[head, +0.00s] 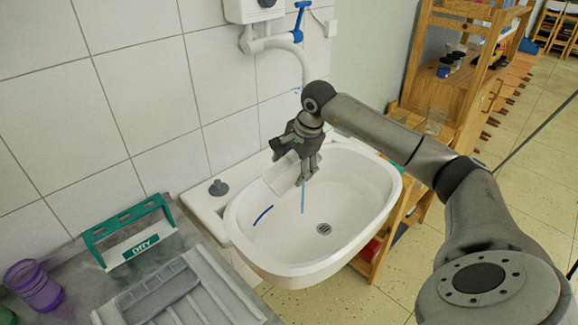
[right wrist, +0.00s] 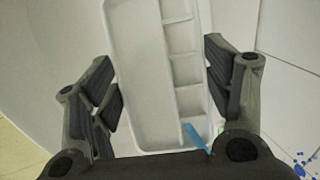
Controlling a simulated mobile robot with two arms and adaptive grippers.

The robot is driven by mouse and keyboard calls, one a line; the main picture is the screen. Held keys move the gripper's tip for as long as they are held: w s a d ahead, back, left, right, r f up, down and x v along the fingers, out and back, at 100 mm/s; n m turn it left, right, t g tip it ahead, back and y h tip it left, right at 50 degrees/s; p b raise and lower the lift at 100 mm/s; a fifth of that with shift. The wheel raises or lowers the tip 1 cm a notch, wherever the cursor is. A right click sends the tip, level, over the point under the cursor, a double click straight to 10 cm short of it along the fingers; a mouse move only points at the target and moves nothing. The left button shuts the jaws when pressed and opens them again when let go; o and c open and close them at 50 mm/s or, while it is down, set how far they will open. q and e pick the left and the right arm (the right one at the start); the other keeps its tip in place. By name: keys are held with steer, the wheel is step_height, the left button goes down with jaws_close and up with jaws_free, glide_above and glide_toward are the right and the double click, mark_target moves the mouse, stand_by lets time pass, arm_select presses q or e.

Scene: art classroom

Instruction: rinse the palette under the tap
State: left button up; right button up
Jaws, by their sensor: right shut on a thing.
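My right gripper (head: 296,158) is over the white sink basin (head: 375,196), shut on the white palette (head: 281,176). In the right wrist view the palette (right wrist: 137,75) lies between the fingers, with one long compartment and several small ones. The tap's white spout (head: 306,72) curves down above the gripper, and its blue lever (head: 298,22) is at the top. A thin blue stream (head: 303,199) shows below the gripper; in the right wrist view a blue streak (right wrist: 196,138) crosses the palette's near end. My left gripper is not in view.
A counter with a grey ribbed tray (head: 205,282), a green-handled carrier (head: 128,233) and a purple cup (head: 35,286) is left of the sink. A wooden shelf (head: 437,85) stands behind at right. A drain (head: 323,229) and a dark blue mark (head: 263,214) show in the basin.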

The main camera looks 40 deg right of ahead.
mark_target(285, 193)
steer(key=shift+s+a+b, duration=0.4)
steer(key=shift+s+a, duration=1.9)
steer(key=shift+a, duration=0.15)
steer(key=s+a+r+p, duration=0.2)
steer(key=s+a+r, duration=0.1)
steer(key=r, duration=0.1)
steer(key=shift+s+a, duration=0.2)
steer(key=shift+a, duration=0.1)
